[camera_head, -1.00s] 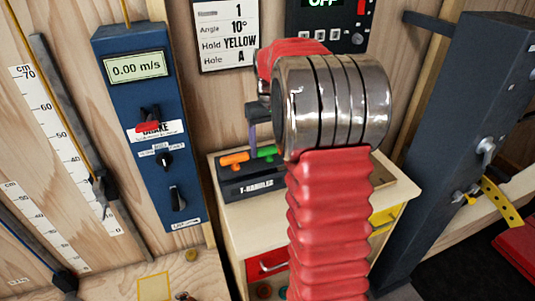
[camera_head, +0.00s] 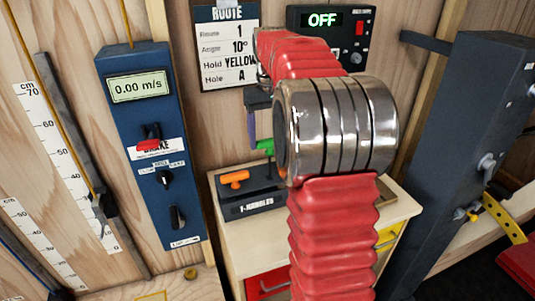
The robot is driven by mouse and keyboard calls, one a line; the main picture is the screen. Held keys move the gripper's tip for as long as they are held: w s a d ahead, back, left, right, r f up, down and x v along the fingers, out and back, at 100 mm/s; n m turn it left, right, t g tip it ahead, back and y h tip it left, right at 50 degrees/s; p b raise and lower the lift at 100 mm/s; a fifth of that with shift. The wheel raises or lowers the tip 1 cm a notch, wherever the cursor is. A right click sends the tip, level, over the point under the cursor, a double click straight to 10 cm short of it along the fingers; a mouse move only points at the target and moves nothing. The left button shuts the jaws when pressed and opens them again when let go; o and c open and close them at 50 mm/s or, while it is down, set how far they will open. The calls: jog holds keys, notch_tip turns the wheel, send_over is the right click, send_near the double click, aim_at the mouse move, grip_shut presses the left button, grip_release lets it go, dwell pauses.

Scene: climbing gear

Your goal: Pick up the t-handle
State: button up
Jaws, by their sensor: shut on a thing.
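A green t-handle (camera_head: 265,146) hangs above the black "T-HANDLES" rack (camera_head: 252,206), with a thin dark shaft below its grip. My gripper (camera_head: 260,135) is shut on it from above. One purple finger shows at its left; the rest of the jaws and the handle's right end are hidden behind my arm. An orange t-handle (camera_head: 234,178) sits in the rack, to the left and lower.
The rack stands on a wooden cabinet (camera_head: 400,208) with red and yellow drawers. A blue brake panel (camera_head: 150,145) is on the left. A dark upright post (camera_head: 465,150) is on the right. A route card (camera_head: 222,75) and a control box reading OFF (camera_head: 345,20) are behind.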

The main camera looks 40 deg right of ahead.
notch_tip(320, 180, up, 8)
jog(key=shift+r, duration=0.25)
dwell(0.5)
jog(key=o, duration=0.6)
jog(key=c, duration=0.6)
jog(key=shift+s, duration=0.1)
